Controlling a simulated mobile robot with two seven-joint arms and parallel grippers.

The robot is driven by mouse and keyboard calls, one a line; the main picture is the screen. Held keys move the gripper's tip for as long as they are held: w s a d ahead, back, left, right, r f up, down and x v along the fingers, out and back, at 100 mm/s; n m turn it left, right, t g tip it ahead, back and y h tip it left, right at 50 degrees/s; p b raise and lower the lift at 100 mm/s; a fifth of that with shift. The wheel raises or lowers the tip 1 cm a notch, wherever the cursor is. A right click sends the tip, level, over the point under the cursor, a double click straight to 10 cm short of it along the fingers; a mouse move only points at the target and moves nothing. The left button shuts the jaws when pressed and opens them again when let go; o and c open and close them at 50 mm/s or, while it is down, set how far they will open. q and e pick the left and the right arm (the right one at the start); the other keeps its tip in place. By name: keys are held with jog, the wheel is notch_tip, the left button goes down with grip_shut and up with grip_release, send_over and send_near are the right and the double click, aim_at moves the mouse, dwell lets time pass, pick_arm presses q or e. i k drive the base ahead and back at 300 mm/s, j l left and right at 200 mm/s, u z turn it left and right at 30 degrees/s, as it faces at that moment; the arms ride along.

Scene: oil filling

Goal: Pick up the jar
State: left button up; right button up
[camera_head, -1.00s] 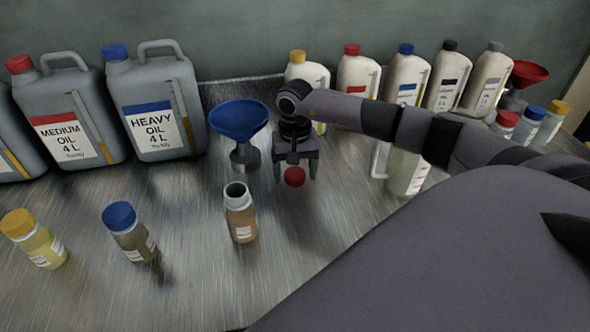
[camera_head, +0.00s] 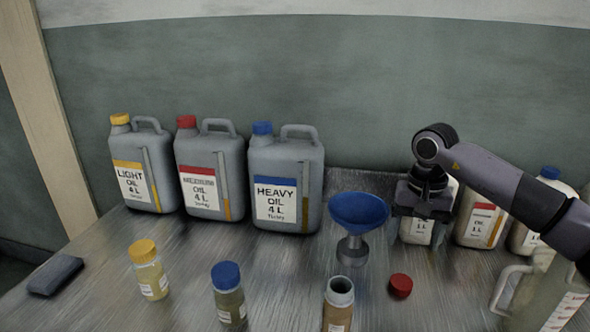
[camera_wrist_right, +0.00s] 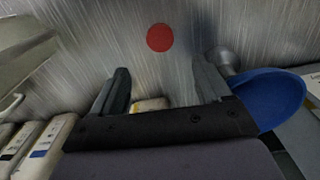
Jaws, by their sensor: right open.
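An open jar (camera_head: 338,304) with brown contents and no lid stands upright at the front of the metal table. A jar with a blue lid (camera_head: 228,294) and a jar with a yellow lid (camera_head: 148,270) stand to its left. A red cap (camera_head: 400,286) lies on the table right of the open jar; it also shows in the right wrist view (camera_wrist_right: 160,38). My right gripper (camera_head: 424,212) is open and empty, raised above the table behind the cap. Its spread fingers show in the right wrist view (camera_wrist_right: 162,88). My left gripper is not in view.
A blue funnel (camera_head: 358,212) stands behind the open jar, left of my right gripper. Large grey oil cans (camera_head: 287,190) line the back left. Pale bottles (camera_head: 482,222) stand at the back right, partly behind my arm. A clear measuring jug (camera_head: 545,295) is at the right.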

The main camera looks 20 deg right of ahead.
aim_at(338, 300)
jog(key=k, duration=1)
